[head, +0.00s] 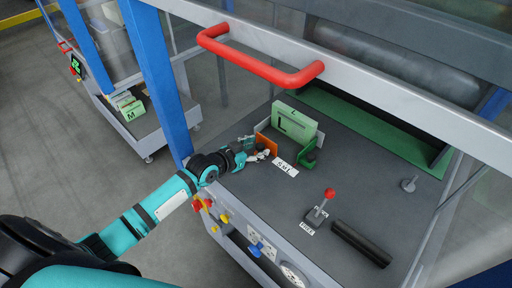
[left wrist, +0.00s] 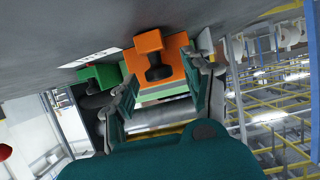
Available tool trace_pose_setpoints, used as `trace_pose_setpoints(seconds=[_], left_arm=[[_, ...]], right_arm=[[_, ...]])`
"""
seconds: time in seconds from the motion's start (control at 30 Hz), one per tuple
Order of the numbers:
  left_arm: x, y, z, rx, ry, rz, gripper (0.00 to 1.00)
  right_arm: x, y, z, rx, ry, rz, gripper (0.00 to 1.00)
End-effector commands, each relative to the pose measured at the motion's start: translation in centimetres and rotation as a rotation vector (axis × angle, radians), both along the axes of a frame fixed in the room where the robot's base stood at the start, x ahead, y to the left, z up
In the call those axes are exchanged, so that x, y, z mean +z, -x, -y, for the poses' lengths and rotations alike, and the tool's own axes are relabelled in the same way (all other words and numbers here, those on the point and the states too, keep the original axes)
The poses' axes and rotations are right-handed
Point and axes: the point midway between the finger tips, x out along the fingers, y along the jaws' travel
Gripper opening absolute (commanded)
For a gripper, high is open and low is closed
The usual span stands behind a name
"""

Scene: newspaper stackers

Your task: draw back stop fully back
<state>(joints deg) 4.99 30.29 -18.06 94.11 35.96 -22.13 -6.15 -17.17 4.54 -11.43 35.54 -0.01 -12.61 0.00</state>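An orange stop plate (head: 265,144) stands on the grey machine deck at the left end of a pale green stack (head: 294,121) marked L. A green stop (head: 308,153) with a dark knob stands at the stack's near right side. In the left wrist view the orange stop (left wrist: 172,62) has a block and black knob facing me; the green stop (left wrist: 97,76) is beside it. My left gripper (head: 262,154) is at the orange stop. Its fingers (left wrist: 165,88) are spread on either side of it; contact cannot be told. My right gripper is out of view.
A red handle bar (head: 262,62) crosses above the deck. A red-knobbed lever (head: 326,202) and a black roller (head: 361,243) lie to the right. A blue post (head: 155,75) stands behind my left arm. A white label (head: 285,167) lies near the stops.

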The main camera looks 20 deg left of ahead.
Motion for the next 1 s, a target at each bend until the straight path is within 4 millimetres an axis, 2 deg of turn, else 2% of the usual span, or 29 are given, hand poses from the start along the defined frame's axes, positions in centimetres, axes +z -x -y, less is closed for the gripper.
trace_pose_setpoints(seconds=[0.23, 0.7, 1.0], left_arm=[[0.4, 0.8, -0.3, 0.0, 0.0, 0.002, 0.5], [3.8, 8.9, -3.2, -0.002, -0.002, -0.001, 0.5], [4.7, 10.6, -3.9, 0.001, 0.0, 0.002, 0.5]], right_arm=[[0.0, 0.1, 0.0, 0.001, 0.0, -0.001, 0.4], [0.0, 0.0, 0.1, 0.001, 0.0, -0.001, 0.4], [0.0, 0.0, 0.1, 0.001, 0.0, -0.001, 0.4]])
